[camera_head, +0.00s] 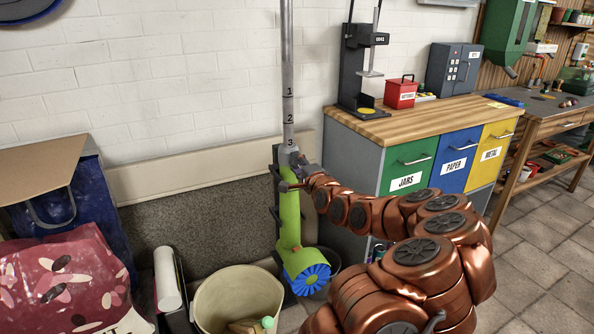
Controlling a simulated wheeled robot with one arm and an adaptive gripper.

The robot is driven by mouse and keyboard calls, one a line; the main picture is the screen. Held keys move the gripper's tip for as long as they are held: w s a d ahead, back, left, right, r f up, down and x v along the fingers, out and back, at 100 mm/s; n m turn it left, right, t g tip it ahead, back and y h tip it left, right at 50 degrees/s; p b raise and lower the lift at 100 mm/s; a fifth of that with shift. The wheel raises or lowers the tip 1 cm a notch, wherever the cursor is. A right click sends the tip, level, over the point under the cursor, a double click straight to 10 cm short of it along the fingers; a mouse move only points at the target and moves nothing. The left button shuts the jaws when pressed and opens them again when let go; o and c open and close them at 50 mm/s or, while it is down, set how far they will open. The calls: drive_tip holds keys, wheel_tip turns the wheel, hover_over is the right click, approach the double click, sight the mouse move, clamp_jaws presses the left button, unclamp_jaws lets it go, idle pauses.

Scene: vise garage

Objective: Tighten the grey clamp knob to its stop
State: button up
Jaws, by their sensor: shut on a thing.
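A grey pole (287,60) marked 1, 2 and 3 stands upright against the wall. Its lower end enters a grey clamp collar (287,157) at the top of a bright green tool body (290,220) with a blue ribbed wheel (311,279) at its foot. The 3 mark sits just above the collar. My copper-coloured arm reaches in from the lower right. My gripper (297,177) is at the collar's lower right side, shut on the grey clamp knob. The knob is small and mostly hidden by the fingers, so its turn angle does not show.
A workbench (460,118) with green, blue and yellow drawers stands close to the right of my gripper. A beige bin (215,300), a white roll (167,280) and a patterned bag (65,285) stand at lower left. Floor is free at lower right.

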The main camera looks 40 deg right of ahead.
drive_tip(key=m+b, duration=0.3)
drive_tip(key=m, duration=0.2)
idle(0.6)
drive_tip(key=o, duration=1.1)
drive_tip(key=shift+o, duration=0.2)
drive_tip(key=shift+s, duration=0.1)
drive_tip(key=shift+s+a+m, duration=0.2)
drive_tip(key=shift+s+m, duration=0.1)
drive_tip(key=shift+s, duration=0.55)
drive_tip(key=v, duration=1)
drive_tip(key=shift+a+r, duration=0.1)
